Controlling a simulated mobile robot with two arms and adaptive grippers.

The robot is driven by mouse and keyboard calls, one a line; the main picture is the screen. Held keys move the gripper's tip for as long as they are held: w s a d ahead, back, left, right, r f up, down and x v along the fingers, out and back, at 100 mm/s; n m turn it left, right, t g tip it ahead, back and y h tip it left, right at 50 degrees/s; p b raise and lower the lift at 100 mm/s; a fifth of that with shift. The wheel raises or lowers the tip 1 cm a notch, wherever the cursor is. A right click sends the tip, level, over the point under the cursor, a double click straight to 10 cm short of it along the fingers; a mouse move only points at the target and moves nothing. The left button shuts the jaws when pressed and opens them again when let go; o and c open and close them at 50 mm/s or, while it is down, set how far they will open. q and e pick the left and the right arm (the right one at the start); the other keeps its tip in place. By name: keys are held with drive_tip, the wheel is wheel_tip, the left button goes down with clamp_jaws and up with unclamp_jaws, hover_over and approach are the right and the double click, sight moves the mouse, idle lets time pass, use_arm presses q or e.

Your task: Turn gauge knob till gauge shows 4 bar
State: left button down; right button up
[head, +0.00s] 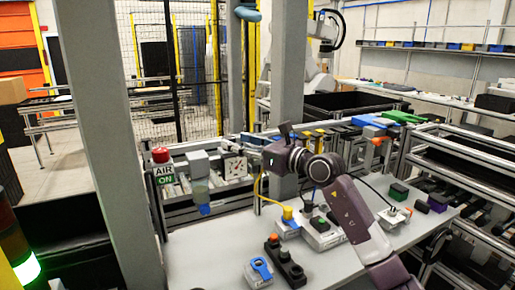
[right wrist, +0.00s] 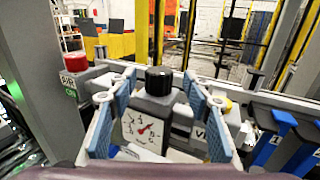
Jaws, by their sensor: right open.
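The pressure gauge (right wrist: 145,130) faces me in the right wrist view, with a white square dial and a red needle. The needle points to the upper right; the figures are too small to read surely. A black round knob (right wrist: 159,80) stands on the grey block above the dial. My right gripper (right wrist: 158,87) is open, its blue-padded fingers on either side of the knob and gauge, with gaps visible. In the head view my right arm (head: 345,205) reaches in from the lower right towards the panel. My left gripper is not in view.
A red button (right wrist: 74,62) above the AIR ON sign (head: 165,176) is left of the gauge. Blue-handled parts (right wrist: 268,148) stand to the right. The grey worktop (head: 205,255) holds several small fixtures. A grey post (head: 95,130) rises at the left.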

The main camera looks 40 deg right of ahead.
drive_tip(key=s+d, duration=0.1)
drive_tip(key=s, duration=0.6)
drive_tip(key=shift+s+d, duration=0.3)
drive_tip(key=shift+s, duration=0.1)
